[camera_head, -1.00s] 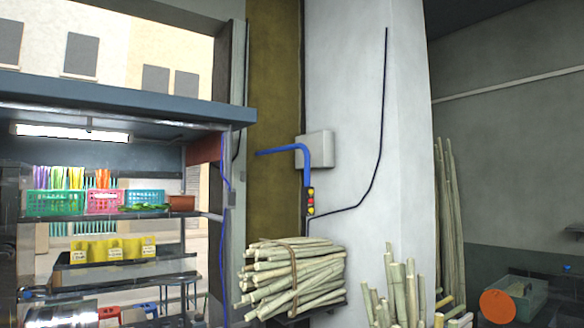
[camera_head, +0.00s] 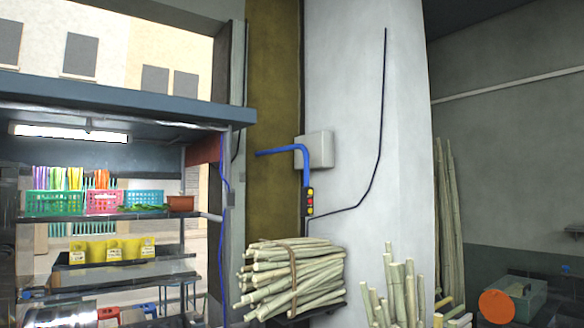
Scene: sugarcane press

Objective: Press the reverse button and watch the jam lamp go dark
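A tied cane bundle (camera_head: 292,276) rests on a shelf below the strip. Loose canes (camera_head: 404,290) stand to its right. A stall shelf with a green basket (camera_head: 54,203) and yellow containers (camera_head: 105,250) is at left. A grey box (camera_head: 313,150) is on the pillar.

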